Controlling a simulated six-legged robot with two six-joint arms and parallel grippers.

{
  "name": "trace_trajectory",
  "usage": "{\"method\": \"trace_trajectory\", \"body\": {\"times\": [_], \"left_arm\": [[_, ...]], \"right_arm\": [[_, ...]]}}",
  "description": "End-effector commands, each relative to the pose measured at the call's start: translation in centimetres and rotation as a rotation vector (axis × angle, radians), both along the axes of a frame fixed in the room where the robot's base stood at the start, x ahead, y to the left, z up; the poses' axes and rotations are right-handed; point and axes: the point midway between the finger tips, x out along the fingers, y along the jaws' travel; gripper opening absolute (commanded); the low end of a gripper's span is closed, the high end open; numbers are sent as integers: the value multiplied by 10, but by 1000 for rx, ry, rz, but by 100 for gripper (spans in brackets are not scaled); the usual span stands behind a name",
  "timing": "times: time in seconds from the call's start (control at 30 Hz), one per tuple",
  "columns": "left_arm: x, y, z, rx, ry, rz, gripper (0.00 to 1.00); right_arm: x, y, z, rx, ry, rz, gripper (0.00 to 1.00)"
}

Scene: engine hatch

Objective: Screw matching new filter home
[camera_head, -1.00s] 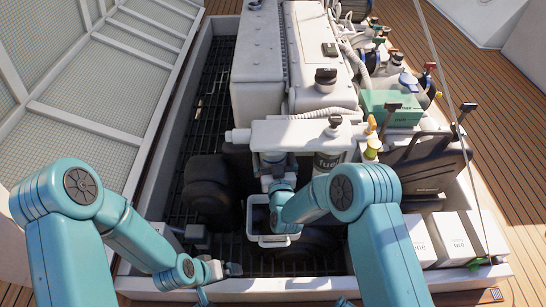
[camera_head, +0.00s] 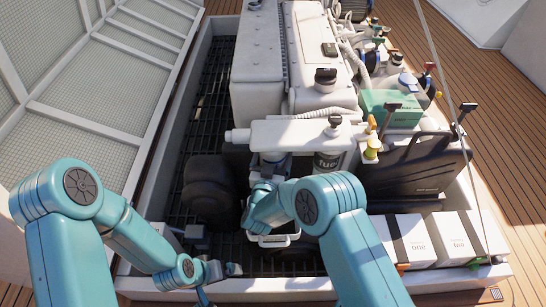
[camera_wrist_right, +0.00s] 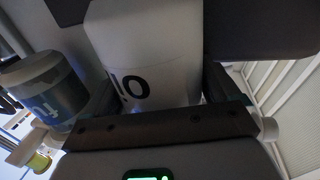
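A white filter (camera_wrist_right: 145,65) with dark letters, partly readable as "lo", fills the middle of the right wrist view. My right gripper (camera_wrist_right: 160,95) has one finger on each side of it and appears closed on it. In the head view my right gripper (camera_head: 268,172) is under the white filter housing (camera_head: 300,133), and my wrist hides most of the filter there. The fuel filter (camera_head: 327,161) hangs beside it to the right; its banded body also shows in the right wrist view (camera_wrist_right: 50,95). My left gripper (camera_head: 232,269) is low at the front left, apart from the filters; its opening is unclear.
A white-rimmed tray (camera_head: 273,241) sits below my right wrist, partly covered. White boxes marked one (camera_head: 418,247) and two (camera_head: 460,243) stand at the right. A dark case (camera_head: 425,175) and a green box (camera_head: 392,107) stand behind them. Dark grating lies on the left.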

Motion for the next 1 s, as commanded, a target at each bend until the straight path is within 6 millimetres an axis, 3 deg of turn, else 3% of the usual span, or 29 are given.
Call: {"method": "trace_trajectory", "body": {"times": [0.3,0.67,1.0], "left_arm": [[0,0,0,0,0,0,100],[0,0,0,0,0,0,100],[0,0,0,0,0,0,100]], "right_arm": [[1,-1,0,0,0,222,42],[1,-1,0,0,0,258,42],[1,0,1,-1,-2,479,42]]}}
